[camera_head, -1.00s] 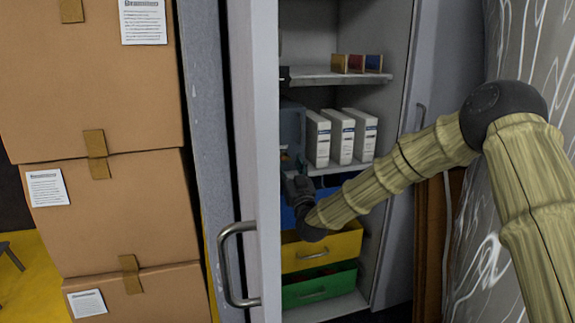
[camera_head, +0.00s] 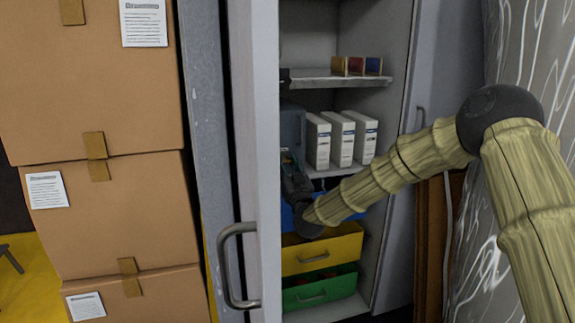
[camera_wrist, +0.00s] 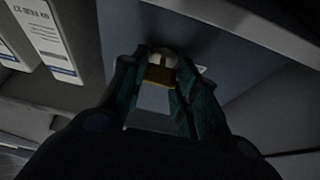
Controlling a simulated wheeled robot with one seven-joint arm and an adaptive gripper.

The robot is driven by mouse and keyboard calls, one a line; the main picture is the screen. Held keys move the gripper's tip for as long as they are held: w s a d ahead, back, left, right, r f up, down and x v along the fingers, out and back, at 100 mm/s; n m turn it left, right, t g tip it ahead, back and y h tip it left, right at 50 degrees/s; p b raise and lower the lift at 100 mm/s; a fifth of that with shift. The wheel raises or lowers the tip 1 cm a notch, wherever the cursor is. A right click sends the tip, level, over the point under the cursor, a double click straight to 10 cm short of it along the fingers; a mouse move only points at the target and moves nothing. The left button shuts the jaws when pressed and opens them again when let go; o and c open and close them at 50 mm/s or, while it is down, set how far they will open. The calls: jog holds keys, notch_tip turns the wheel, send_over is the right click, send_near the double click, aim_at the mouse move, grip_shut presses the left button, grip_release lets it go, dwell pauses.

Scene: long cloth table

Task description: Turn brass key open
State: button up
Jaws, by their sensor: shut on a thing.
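The brass key (camera_wrist: 158,75) shows in the wrist view between my fingertips, in front of a pale round lock (camera_wrist: 163,56) on a blue-grey box. My gripper (camera_wrist: 158,80) is shut on the key. In the head view the blue-grey box (camera_head: 292,130) stands on the cabinet's middle shelf, partly hidden by the open door. My gripper (camera_head: 289,160) reaches the front of that box from below. The key is too small and covered to make out in the head view.
The open cabinet door (camera_head: 254,150) stands close left of my gripper. White binders (camera_head: 342,138) stand right of the box. Blue, yellow (camera_head: 322,253) and green (camera_head: 320,287) drawers lie below. Stacked cartons (camera_head: 95,100) fill the left.

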jog(key=shift+m, duration=0.3)
jog(key=m+h+p, duration=0.2)
jog(key=m, duration=0.4)
jog(key=m+g+h+p, duration=0.1)
jog(key=m+h, duration=0.2)
jog(key=m, duration=0.3)
jog(key=m+g+h+p, duration=0.1)
jog(key=m+h+p, duration=0.1)
jog(key=m, duration=0.3)
jog(key=shift+r+m+h+p, duration=0.2)
jog(key=shift+m+h+p, duration=0.15)
jog(key=shift+m+h, duration=0.05)
jog(key=shift+m+g+h+p, duration=0.3)
jog(key=shift+m+g+p, duration=0.55)
jog(key=shift+m, duration=1.15)
jog(key=o, duration=1)
jog(key=shift+f, duration=0.1)
jog(key=shift+a, duration=0.1)
